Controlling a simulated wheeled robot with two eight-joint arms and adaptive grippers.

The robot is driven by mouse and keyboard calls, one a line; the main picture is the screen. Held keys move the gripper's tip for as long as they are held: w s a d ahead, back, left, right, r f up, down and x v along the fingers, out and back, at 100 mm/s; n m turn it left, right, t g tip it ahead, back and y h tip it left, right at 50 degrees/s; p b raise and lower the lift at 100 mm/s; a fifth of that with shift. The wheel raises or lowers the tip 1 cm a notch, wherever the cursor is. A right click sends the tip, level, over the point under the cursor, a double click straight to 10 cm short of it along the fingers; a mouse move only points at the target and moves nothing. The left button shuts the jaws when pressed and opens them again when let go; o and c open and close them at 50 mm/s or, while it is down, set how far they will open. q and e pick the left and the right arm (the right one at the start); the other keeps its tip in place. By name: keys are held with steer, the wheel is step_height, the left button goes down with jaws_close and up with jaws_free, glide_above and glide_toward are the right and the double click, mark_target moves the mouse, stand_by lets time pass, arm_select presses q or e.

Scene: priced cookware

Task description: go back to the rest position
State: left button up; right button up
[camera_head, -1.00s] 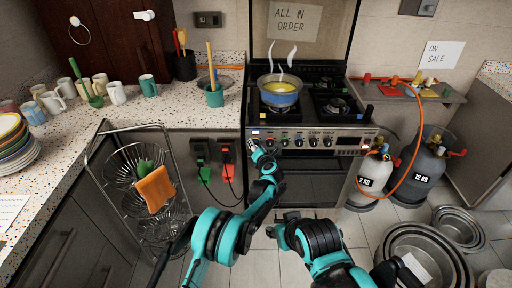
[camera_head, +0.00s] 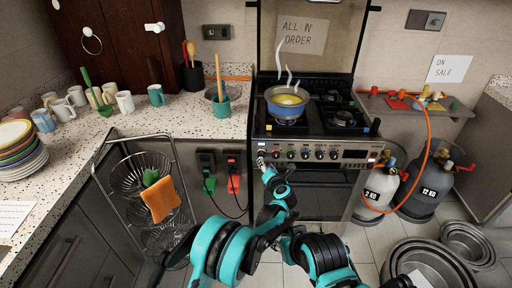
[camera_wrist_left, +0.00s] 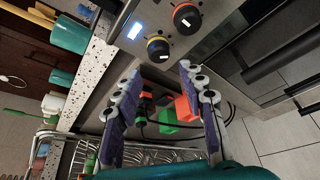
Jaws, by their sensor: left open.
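My left gripper (camera_head: 262,163) is just below the left end of the stove's control panel (camera_head: 320,153). In the left wrist view my left gripper (camera_wrist_left: 160,70) is open, with nothing between its fingers. A knob with a yellow ring (camera_wrist_left: 158,48) shows just beyond the fingertips, and a knob with a red ring (camera_wrist_left: 187,18) is farther on. The gripper appears apart from both. My right arm shows at the bottom middle of the head view, but I cannot make out its gripper.
A steaming pot (camera_head: 287,102) stands on the stove. Gas cylinders (camera_head: 427,190) and metal basins (camera_head: 425,262) are at right. Some floor (camera_head: 355,240) is clear before the stove.

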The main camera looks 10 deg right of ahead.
arm_select(q)
steer(key=a+r+m+t+h, duration=0.2)
steer(key=a+r+m, duration=0.15)
steer(key=r, duration=0.65)
steer(key=a+r+m+t+h, duration=0.1)
steer(key=a+r+m, duration=0.3)
steer(key=r, duration=0.6)
steer(key=s+a+r+m+g+h, duration=0.1)
steer(key=s+a+r+m+h, duration=0.15)
steer(key=r+m, duration=0.2)
steer(key=s+a+r+m+h, duration=0.1)
steer(key=s+a+r+m, duration=0.2)
steer(key=a+r, duration=0.15)
steer(key=s+a+f+m+g+y, duration=0.2)
steer(key=s+a+f, duration=0.4)
steer(key=s+a, duration=0.3)
steer(key=s+a+f+m+g+y, duration=0.2)
steer(key=s+a+f+m+g, duration=0.2)
steer(key=s+a, duration=0.5)
steer(key=s+a+f+m+g+y, duration=0.2)
steer(key=s+a+f+m, duration=0.4)
steer(key=s, duration=1)
steer(key=a+f+g, duration=0.1)
steer(key=a+f, duration=0.1)
steer(key=a, duration=0.1)
steer(key=shift+s+a+f+g+y, duration=0.2)
steer(key=shift+s+f+g+y, duration=0.05)
steer(key=shift+s+g+y, duration=0.1)
